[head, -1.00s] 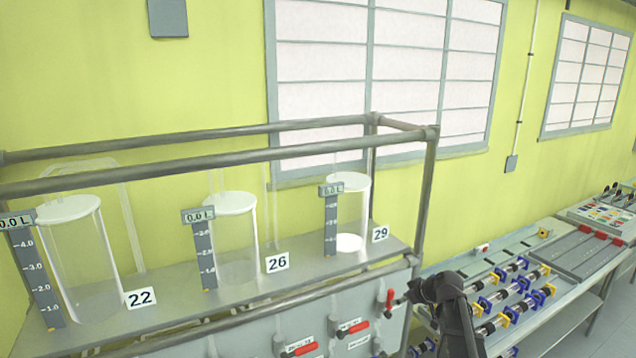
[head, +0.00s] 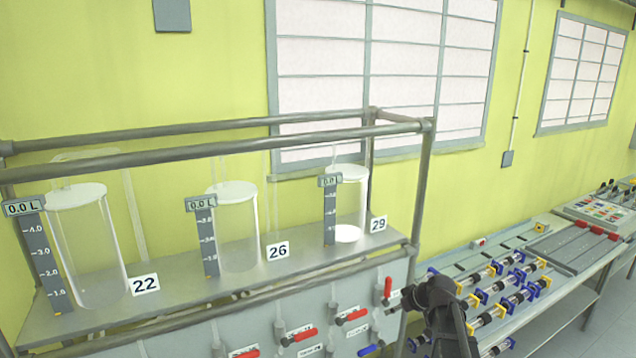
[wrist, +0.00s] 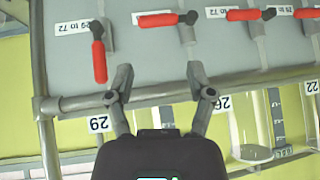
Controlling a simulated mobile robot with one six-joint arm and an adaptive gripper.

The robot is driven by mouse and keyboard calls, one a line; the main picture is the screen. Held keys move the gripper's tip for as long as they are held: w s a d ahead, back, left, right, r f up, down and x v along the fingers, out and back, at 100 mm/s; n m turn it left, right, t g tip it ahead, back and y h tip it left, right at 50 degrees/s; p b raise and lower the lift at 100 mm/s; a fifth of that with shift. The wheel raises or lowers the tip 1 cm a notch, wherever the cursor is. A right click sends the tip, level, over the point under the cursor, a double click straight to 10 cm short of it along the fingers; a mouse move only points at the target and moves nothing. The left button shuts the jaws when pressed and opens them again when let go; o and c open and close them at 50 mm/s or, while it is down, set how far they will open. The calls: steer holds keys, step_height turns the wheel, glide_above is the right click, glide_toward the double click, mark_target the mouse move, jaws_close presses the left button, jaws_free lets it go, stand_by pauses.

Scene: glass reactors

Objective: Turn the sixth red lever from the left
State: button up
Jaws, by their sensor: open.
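Several red levers are on the grey panel below the glass reactors. The rightmost red lever (head: 388,291) stands upright in the head view. Another red lever (head: 353,317), one further left (head: 304,335) and one at the lower edge (head: 245,352) lie roughly level. My gripper (head: 408,298) is beside the rightmost lever. The wrist view is upside down: my open, empty gripper (wrist: 160,72) points at the panel. The upright lever (wrist: 98,53) is just left of its fingers there, and a level lever (wrist: 158,19) is beyond them. The full lever row is not in view.
A metal frame rail (head: 270,300) runs in front of the reactors, above the levers. Reactors marked 22 (head: 86,250), 26 (head: 236,235) and 29 (head: 347,205) read 0.0 L where legible. A blue handle (head: 368,350) is below the levers. A bench with equipment (head: 560,290) stands right.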

steer(key=s+a+f+m+g+h+b, duration=0.2)
steer(key=s+a+f+m+g+b, duration=0.1)
steer(key=s+f+b, duration=0.4)
steer(key=s+a+f+m+g+h+b, duration=0.2)
steer(key=s+f+b, duration=0.5)
steer(key=s+f, duration=0.5)
steer(key=s+m+g+h, duration=0.1)
steer(key=s, duration=0.2)
steer(key=shift+a, duration=0.4)
steer(key=w+d+r+n+y+b, duration=0.1)
steer(key=w+n+y, duration=0.15)
steer(key=w, duration=0.45)
steer(key=w+d+r+n+t+y+b, duration=0.1)
steer(key=w+r+n+y, duration=0.1)
steer(key=w+y, duration=0.35)
steer(key=w+d+r+n+y, duration=0.1)
steer(key=w+d+n, duration=0.1)
steer(key=w, duration=0.7)
steer(key=w+d+r+n+t+y+b, duration=0.1)
steer(key=w+d+r+n+t+y, duration=0.1)
steer(key=w+d, duration=0.5)
steer(key=w+d+r+n+t+y+b, duration=0.1)
steer(key=w+d+r+n+t+y, duration=0.1)
steer(key=w+d+r+n+y, duration=0.3)
steer(key=w+d+r, duration=0.2)
steer(key=d+r, duration=0.1)
steer(key=d, duration=0.1)
steer(key=shift+d+r+t+y, duration=0.3)
steer(key=shift+y, duration=0.1)
